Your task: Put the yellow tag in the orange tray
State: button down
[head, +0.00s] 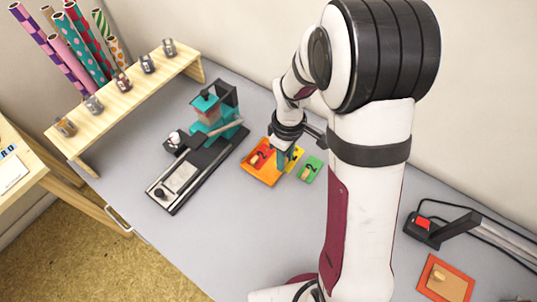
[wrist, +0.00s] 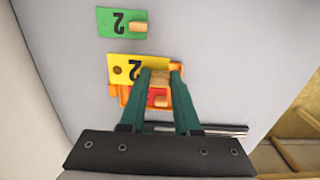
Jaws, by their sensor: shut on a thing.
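The yellow tag (wrist: 120,66) bears a black 2, and its wooden peg (wrist: 158,76) sits between my green fingers. My gripper (wrist: 160,72) is shut on that peg. In the head view the yellow tag (head: 297,154) shows partly behind my gripper (head: 283,164). The orange tray (head: 257,173) is just left of it on the grey table, with a red tag (head: 261,157) in it. In the wrist view the yellow tag overlaps the orange tray's edge (wrist: 124,95); I cannot tell whether it touches the tray. The red tag (wrist: 156,98) is partly hidden there.
A green tag (head: 311,168) lies right of the yellow one. A black and teal stamping press (head: 190,165) stands left of the tray. A wooden shelf (head: 130,97) is behind it. An orange-framed item (head: 433,290) lies at the lower right. The table front is clear.

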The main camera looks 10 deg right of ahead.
aim_at(270, 174)
jog(key=a, duration=0.1)
jog(key=w+a+f, duration=0.1)
jog(key=a+f, duration=0.1)
jog(key=shift+w, duration=0.25)
notch_tip(270, 174, down, 4)
jog(key=shift+w+a+f, duration=0.1)
jog(key=shift+a, duration=0.05)
jog(key=shift+f, duration=0.1)
jog(key=c, duration=0.6)
grip_release()
notch_tip(270, 174, up, 12)
jog(key=s+r+m, duration=0.3)
jog(key=s+m, duration=0.2)
jog(key=s, duration=0.2)
jog(key=s+r+m+y, duration=0.1)
jog(key=s+m, duration=0.3)
jog(key=s, duration=0.4)
jog(key=s+r+m, duration=0.4)
jog(key=s+m, duration=0.1)
jog(key=s, duration=0.3)
jog(key=shift+a+r+m+y, duration=0.3)
jog(key=shift+r+y, duration=0.05)
jog(key=shift+y, duration=0.05)
